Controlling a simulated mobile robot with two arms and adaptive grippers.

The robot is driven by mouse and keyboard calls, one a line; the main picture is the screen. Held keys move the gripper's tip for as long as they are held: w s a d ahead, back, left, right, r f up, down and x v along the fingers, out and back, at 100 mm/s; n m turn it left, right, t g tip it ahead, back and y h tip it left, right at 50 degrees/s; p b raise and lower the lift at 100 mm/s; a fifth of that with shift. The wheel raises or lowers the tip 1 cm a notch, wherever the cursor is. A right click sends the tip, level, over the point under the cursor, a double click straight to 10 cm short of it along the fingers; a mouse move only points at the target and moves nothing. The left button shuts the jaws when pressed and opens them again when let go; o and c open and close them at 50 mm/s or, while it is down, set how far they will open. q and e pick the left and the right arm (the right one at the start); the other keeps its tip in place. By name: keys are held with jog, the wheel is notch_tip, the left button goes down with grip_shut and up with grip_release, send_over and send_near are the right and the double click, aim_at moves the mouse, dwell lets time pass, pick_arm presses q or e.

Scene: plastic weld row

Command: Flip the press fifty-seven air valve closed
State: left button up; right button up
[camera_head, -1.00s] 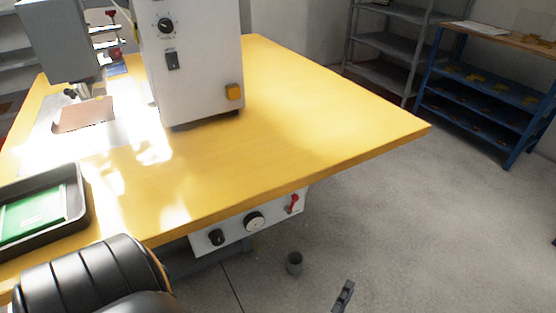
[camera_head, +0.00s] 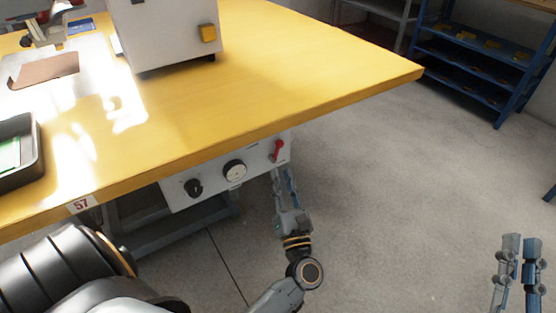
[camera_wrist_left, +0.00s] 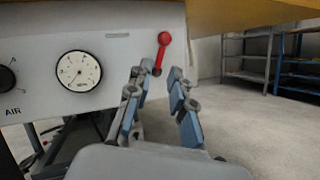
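The air valve's red lever (camera_head: 277,150) is at the right end of the white panel under the yellow table. Its knob points up, leaning slightly right; it also shows in the left wrist view (camera_wrist_left: 162,50). My left gripper (camera_head: 282,175) is just below the lever in the head view. In the left wrist view, its two fingers (camera_wrist_left: 160,82) are apart with nothing between them, and the lever stands beyond their tips; I see no clear contact. My right gripper (camera_head: 522,245) is at the bottom right, its fingers apart and empty, away from the panel.
The panel (camera_head: 215,190) also carries a black knob (camera_head: 193,188) and a round gauge (camera_head: 235,170). The table edge overhangs it. A "57" label (camera_head: 81,204) is on the table's front edge. Blue shelving (camera_head: 475,75) stands at the back right. The floor between is clear.

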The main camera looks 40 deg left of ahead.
aim_at(277, 154)
pick_arm(q)
jog(key=shift+x, duration=2.8)
grip_shut()
